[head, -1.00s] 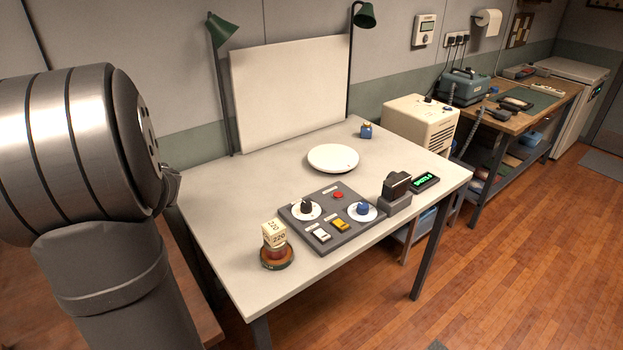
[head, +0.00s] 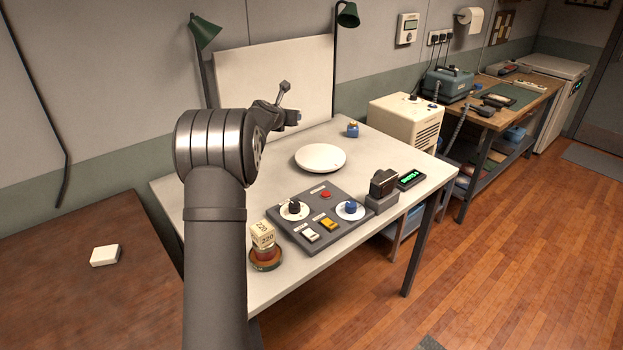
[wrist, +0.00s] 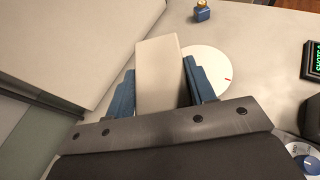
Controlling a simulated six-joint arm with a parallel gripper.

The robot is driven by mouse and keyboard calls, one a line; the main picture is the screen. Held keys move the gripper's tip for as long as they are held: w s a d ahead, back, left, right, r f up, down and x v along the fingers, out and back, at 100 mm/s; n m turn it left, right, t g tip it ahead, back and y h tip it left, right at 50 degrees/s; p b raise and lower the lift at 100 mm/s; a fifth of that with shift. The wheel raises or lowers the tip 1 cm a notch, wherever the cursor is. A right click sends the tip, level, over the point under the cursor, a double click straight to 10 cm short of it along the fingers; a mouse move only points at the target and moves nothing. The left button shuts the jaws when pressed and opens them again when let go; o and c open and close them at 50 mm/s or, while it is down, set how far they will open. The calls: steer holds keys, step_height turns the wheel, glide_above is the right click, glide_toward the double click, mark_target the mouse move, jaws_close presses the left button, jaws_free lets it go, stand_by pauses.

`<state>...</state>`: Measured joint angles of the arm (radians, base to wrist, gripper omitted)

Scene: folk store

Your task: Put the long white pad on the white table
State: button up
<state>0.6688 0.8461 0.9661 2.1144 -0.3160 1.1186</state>
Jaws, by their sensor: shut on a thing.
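The long white pad (wrist: 160,72) is between the two blue fingers of my gripper (wrist: 159,82) in the wrist view, and it sticks out past the fingertips. In the head view my gripper (head: 291,116) is over the back part of the white table (head: 382,156), in front of the white upright board. The pad is hard to make out there against the board. The white table also shows below the pad in the wrist view (wrist: 262,40). The gap between pad and table cannot be judged.
A round white disc (head: 320,157) lies mid-table, with a blue bottle (head: 352,130) behind it. The white board (head: 270,75) and green lamps (head: 204,31) bound the back. A white block (head: 105,255) lies on the brown table (head: 60,300).

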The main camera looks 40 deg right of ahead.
steer(key=s+d+f+m+g+h, duration=0.1)
steer(key=s+d+m+g, duration=0.1)
steer(key=s+d, duration=0.3)
steer(key=s+d+m+g+h, duration=0.1)
steer(key=s+d+m+g, duration=0.15)
steer(key=d, duration=0.55)
steer(key=m+g, duration=0.3)
glide_above(366, 180)
steer(key=shift+n, duration=0.25)
step_height(366, 180, down, 17)
steer(key=shift+a+f, duration=0.1)
steer(key=shift+f, duration=2.45)
steer(key=shift+f, duration=0.2)
steer(key=o, duration=1)
steer(key=shift+r, duration=0.1)
